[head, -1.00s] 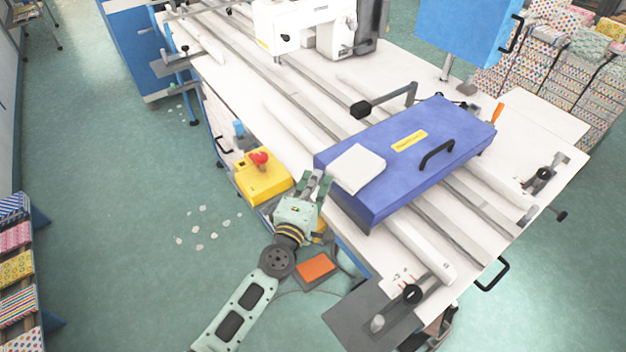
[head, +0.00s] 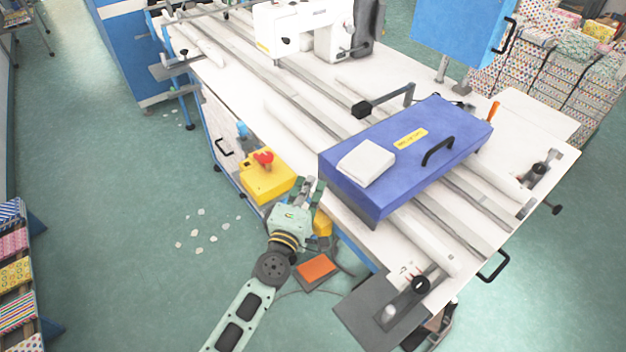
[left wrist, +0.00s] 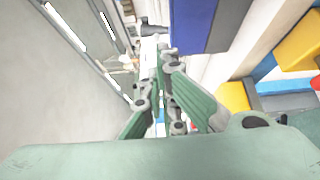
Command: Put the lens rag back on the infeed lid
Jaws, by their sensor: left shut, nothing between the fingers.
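The lens rag (head: 366,163), a pale folded square, lies flat on top of the blue infeed lid (head: 405,175), near its left end. The lid has a black handle and a yellow label and sits across the white machine table. My left gripper (head: 311,186) is shut and empty, just left of the lid's left end and apart from the rag. In the left wrist view its green fingers (left wrist: 170,95) show, with the lid's blue side (left wrist: 195,25) beyond them. The rag cannot be made out in that view. My right gripper is not in view.
A yellow box with a red button (head: 266,175) is close to the left of my gripper. An orange pad (head: 316,268) lies below it. A black arm (head: 385,100) stands behind the lid. Floor at the left is mostly clear, with scattered pale scraps (head: 200,238).

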